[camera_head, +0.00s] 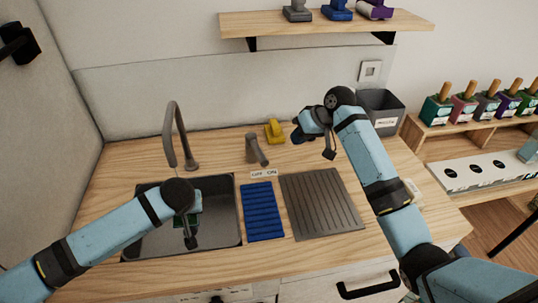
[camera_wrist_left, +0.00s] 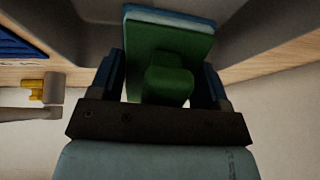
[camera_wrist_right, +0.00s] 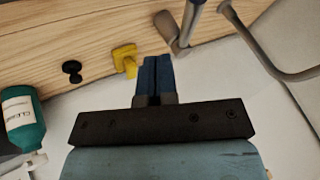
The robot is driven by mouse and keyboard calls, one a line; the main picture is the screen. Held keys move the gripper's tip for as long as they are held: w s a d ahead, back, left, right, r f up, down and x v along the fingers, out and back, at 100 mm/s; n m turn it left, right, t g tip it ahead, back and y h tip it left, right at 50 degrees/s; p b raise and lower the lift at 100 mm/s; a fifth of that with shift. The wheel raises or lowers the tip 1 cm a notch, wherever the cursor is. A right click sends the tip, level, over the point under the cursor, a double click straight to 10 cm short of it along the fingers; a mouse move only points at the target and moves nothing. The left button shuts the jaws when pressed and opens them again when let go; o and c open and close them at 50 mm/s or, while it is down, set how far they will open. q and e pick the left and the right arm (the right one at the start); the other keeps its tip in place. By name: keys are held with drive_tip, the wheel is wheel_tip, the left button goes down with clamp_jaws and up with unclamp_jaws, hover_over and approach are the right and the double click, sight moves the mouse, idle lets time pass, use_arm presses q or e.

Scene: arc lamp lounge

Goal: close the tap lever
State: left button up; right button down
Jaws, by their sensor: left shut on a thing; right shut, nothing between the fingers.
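The grey tap lever (camera_head: 257,150) stands on the counter right of the tall curved spout (camera_head: 178,135). Its handle tilts to the front right, towards the ON side of the OFF/ON label (camera_head: 264,174). In the right wrist view the lever (camera_wrist_right: 172,32) is just beyond and right of the fingertips. My right gripper (camera_wrist_right: 152,68) is shut and empty, apart from the lever; in the head view its hand partly hides it. My left gripper (camera_head: 187,217) is over the sink, shut on a green block-shaped tool (camera_wrist_left: 170,60) with a handle and a blue layer.
The sink (camera_head: 225,240) is at left. A blue ribbed mat (camera_head: 263,212) and grey drainboard (camera_head: 320,203) lie beside it. A yellow tool (camera_head: 274,131) stands behind the lever. A teal bottle (camera_wrist_right: 24,118) and small black knob (camera_wrist_right: 72,70) show in the right wrist view.

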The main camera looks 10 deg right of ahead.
sight(257, 150)
drive_tip(key=shift+y, duration=0.6)
drive_tip(key=w+a+f, duration=0.1)
drive_tip(key=f, duration=0.1)
drive_tip(key=w+a+f, duration=0.1)
drive_tip(key=f, duration=0.2)
drive_tip(key=w+a+f, duration=0.1)
drive_tip(key=f, duration=0.2)
drive_tip(key=shift+w+f, duration=0.2)
drive_tip(key=shift+w, duration=0.05)
drive_tip(key=a, duration=0.3)
drive_tip(key=shift+s+a+r, duration=0.1)
drive_tip(key=shift+s+r, duration=0.3)
drive_tip(key=shift+a, duration=0.3)
drive_tip(key=shift+s, duration=0.1)
